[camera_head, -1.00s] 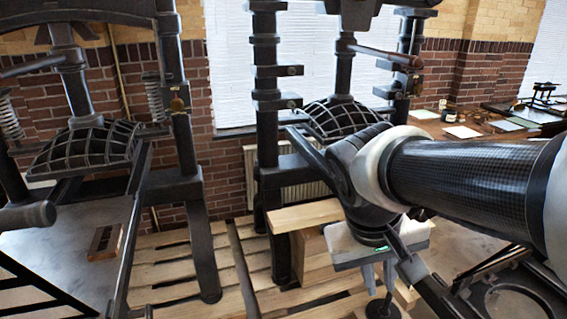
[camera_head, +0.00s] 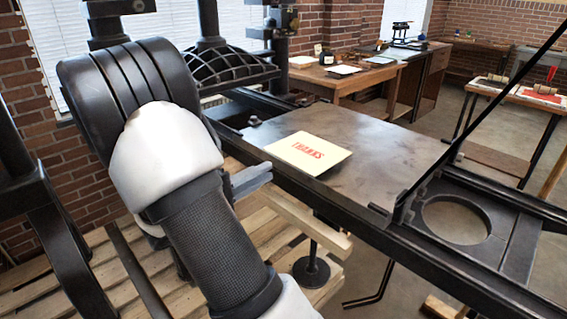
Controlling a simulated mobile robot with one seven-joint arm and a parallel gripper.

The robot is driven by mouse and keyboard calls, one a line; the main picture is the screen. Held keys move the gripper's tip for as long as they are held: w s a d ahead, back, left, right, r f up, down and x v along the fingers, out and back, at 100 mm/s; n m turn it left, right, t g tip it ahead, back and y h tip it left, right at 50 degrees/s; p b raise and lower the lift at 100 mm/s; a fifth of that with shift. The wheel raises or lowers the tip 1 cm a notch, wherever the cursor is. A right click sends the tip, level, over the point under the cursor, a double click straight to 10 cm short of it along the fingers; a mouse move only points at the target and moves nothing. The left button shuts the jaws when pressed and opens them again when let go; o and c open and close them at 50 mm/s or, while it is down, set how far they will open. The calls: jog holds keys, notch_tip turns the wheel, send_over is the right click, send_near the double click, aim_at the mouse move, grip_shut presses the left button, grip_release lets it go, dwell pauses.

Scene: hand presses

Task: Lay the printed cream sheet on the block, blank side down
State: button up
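The cream sheet (camera_head: 308,154) lies flat on the grey bed (camera_head: 380,163) of the press, close to the bed's near left edge. Its printed side is up, with "THANKS" in red letters. My gripper (camera_head: 250,180) is left of the sheet and apart from it in the picture. Its grey fingers show from the side, partly hidden behind my arm, and the gap between them cannot be made out. No block can be made out in the current view.
A black rail runs along the bed's near side, and a dark diagonal bar (camera_head: 490,105) rises at the right. The press's ribbed platen (camera_head: 222,66) stands behind my arm. A wooden table (camera_head: 345,88) with papers stands behind. Most of the bed is bare.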

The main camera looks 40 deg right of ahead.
aim_at(284, 153)
jog(key=shift+w+d, duration=0.2)
jog(key=shift+d, duration=1.8)
jog(key=shift+w+d, duration=0.15)
jog(key=shift+d, duration=1.85)
jog(key=shift+c, duration=0.2)
grip_shut()
notch_tip(284, 153, up, 3)
jog(key=shift+p, duration=0.45)
jog(key=shift+a, duration=0.1)
jog(key=a+r+p, duration=0.1)
jog(key=a+r, duration=0.2)
jog(key=a, duration=0.4)
jog(key=shift+s, duration=0.3)
